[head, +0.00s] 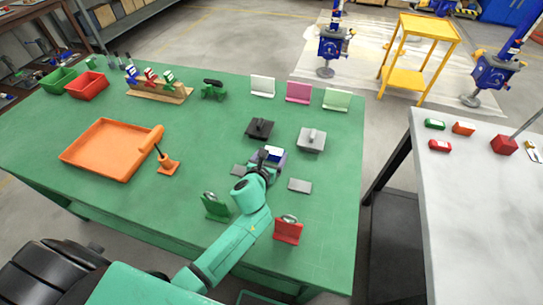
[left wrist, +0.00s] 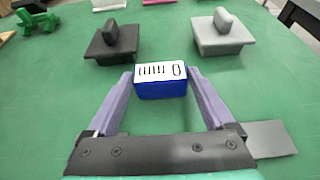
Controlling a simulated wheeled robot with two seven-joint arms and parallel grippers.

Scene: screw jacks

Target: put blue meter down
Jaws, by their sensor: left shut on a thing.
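The blue meter (left wrist: 160,88) has a white top face with dark markings. My left gripper (left wrist: 160,84) is shut on it, with one purple finger on each side. In the head view the meter (head: 273,152) shows at the tip of my left gripper (head: 271,158), over the green table (head: 215,150). I cannot tell whether its underside touches the table. My right gripper is not in view.
A black block with a handle (head: 260,128) and a grey one (head: 312,139) stand just beyond the meter. A flat grey plate (head: 300,186) lies to the right. Green (head: 214,207) and red (head: 288,230) stands are nearer. An orange tray (head: 95,150) is at left.

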